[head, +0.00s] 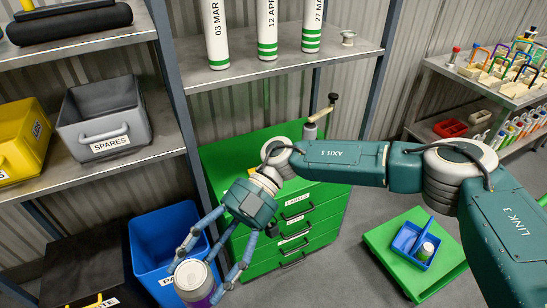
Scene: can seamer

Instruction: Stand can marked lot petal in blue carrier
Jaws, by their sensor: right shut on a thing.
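My right gripper (199,278) is shut on a can (194,284) at the lower left of the head view. The can has a pale grey lid and a purple side; no lot mark can be read on it. It is held above or in front of a large blue bin. A blue carrier (405,238) with a raised handle sits on a green platform (395,272) at the right. Another can (425,251), with a pale top and a green band, stands in the carrier. My left gripper is not in view.
The blue bin (150,229) stands beside a green drawer cabinet (322,212) with a green top. A shelf at the left holds a grey SPARES bin (72,128) and a yellow bin (38,148). Bare floor (375,213) lies between cabinet and platform.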

